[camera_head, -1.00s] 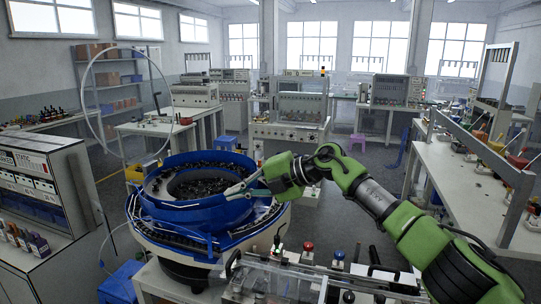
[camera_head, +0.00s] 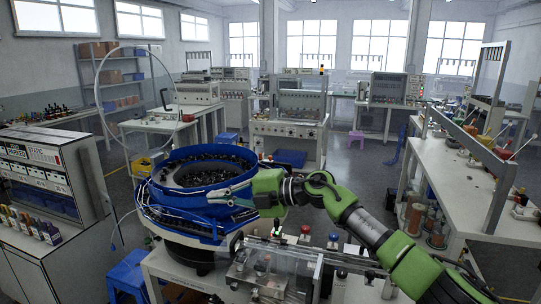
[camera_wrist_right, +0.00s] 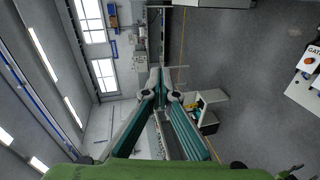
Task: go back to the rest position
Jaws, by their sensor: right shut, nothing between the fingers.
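My right gripper (camera_head: 213,199) comes in from the right on a green arm. Its fingers are closed together with nothing between them. In the head view it overlaps the front right side of the blue connector bowl (camera_head: 166,196); I cannot tell the height between them. In the right wrist view the teal fingers (camera_wrist_right: 157,78) meet at their tips over the open room, with no object in them. The bowl holds many small dark parts. My left gripper is not in view.
A bench with clear covers and coloured knobs (camera_head: 275,268) lies below my right arm. A long white worktable (camera_head: 458,178) with spools and tools stands on the right. A labelled cabinet (camera_head: 40,180) stands on the left. Grey floor is open in the middle.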

